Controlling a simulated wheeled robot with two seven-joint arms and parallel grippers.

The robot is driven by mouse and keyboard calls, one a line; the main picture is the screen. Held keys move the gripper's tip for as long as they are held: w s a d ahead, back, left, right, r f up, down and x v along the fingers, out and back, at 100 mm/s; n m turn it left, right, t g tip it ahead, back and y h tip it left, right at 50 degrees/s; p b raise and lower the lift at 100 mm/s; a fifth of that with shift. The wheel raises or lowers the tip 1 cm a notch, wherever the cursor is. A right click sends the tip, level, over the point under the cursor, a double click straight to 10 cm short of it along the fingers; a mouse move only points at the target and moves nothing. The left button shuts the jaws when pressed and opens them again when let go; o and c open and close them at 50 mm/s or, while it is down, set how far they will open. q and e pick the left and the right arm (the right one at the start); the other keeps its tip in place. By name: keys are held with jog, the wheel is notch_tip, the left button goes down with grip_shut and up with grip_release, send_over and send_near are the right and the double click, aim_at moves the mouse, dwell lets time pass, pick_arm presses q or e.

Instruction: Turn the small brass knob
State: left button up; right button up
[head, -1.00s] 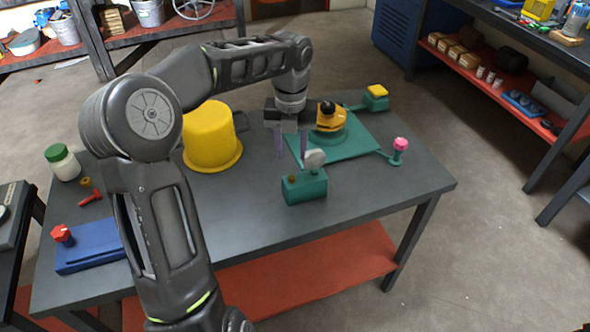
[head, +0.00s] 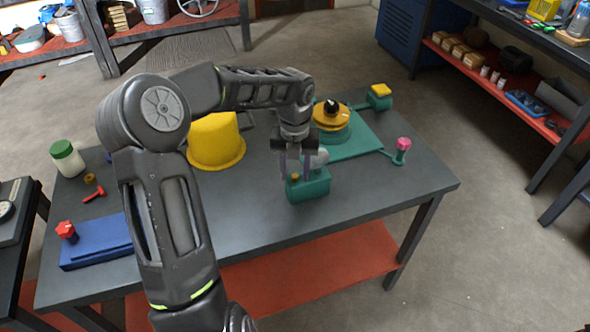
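The small brass knob (head: 295,177) sits on top of a teal box (head: 309,190) at the near edge of the teal fixture. My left gripper (head: 294,168) points down over the box. Its two pale purple fingers are apart, one on each side of the brass knob as seen from here; I cannot tell whether they touch it. A grey round disc (head: 321,157) on the same box is partly hidden behind the gripper. My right gripper is not in view.
A teal plate (head: 360,137) carries a yellow and black turning part (head: 330,116). A pink knob (head: 404,143) and a yellow-topped box (head: 379,97) stand around it. A yellow bucket (head: 214,142) is to the left. The table's front right is clear.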

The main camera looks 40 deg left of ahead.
pick_arm(q)
grip_shut()
dwell(0.4)
